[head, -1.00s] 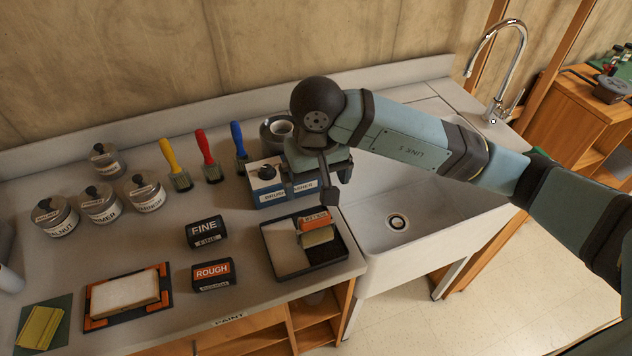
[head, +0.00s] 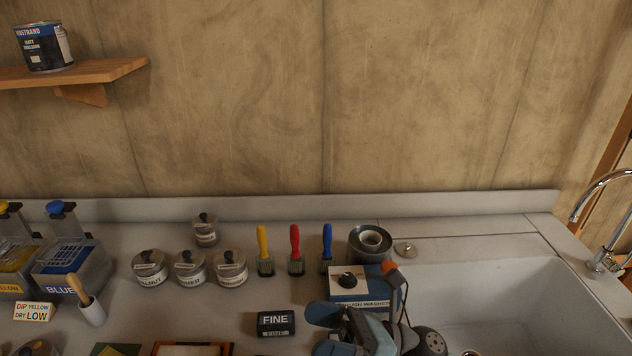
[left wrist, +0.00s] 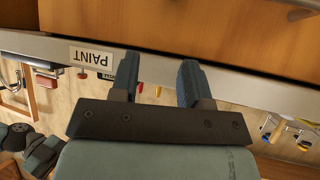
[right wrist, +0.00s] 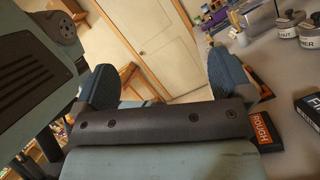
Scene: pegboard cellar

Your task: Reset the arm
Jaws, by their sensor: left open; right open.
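My right gripper (head: 350,325) shows at the bottom of the head view, in front of the brush washer (head: 362,292) and left of the sink. In the right wrist view its two fingers (right wrist: 163,82) stand apart with nothing between them. My left gripper is outside the head view. In the left wrist view its two fingers (left wrist: 158,85) are apart and empty, close to the bench front with the PAINT label (left wrist: 91,57).
The FINE block (head: 276,323) lies left of my right gripper. The ROUGH block (right wrist: 262,125) is beside its right finger in the wrist view. Several lidded tins (head: 190,268) and a yellow brush (head: 264,250) stand behind. The white sink (head: 530,300) and tap (head: 600,225) are at right.

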